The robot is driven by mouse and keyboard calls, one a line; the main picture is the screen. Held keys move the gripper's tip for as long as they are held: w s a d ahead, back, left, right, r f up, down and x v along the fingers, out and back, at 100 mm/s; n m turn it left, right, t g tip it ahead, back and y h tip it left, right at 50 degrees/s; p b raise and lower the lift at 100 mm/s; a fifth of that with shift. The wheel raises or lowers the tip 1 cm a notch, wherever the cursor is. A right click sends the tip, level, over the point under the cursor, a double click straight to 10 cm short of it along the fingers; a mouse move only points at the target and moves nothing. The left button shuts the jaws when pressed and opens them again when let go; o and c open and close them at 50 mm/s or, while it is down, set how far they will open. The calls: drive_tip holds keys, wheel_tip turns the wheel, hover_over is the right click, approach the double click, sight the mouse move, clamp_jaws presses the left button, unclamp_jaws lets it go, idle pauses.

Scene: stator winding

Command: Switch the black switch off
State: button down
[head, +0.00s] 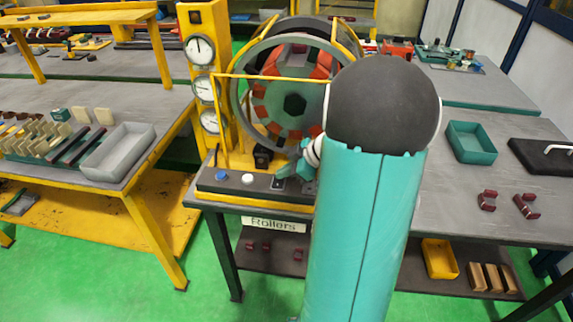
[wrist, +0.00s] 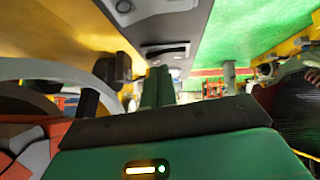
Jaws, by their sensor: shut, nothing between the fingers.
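In the head view a dark control panel (head: 236,186) with a yellow edge lies at the front of the winding machine. It carries a blue button (head: 220,177), a white button (head: 248,179) and a small dark switch-like part (head: 278,184) at its right. My gripper (head: 281,172) is shut and empty, low over the right part of the panel, close to that dark part. Whether it touches is unclear, and the switch's position cannot be read. In the wrist view my teal fingers (wrist: 158,84) point away together; the panel's grey surface (wrist: 165,25) shows beyond them.
The large stator ring (head: 245,105) stands behind the panel, with a black block (head: 262,158) near its base. A yellow column of gauges (head: 203,85) stands at left. My arm hides the panel's right side. A teal bin (head: 471,143) sits on the table at right.

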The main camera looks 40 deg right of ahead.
drive_tip(key=shift+d, duration=0.1)
drive_tip(key=shift+w+f, duration=0.1)
drive_tip(key=shift+f, duration=0.2)
drive_tip(key=shift+g, duration=0.3)
drive_tip(key=shift+s+a+r, duration=0.1)
drive_tip(key=shift+s+a, duration=0.4)
drive_tip(key=shift+a, duration=0.1)
drive_tip(key=shift+r, duration=0.2)
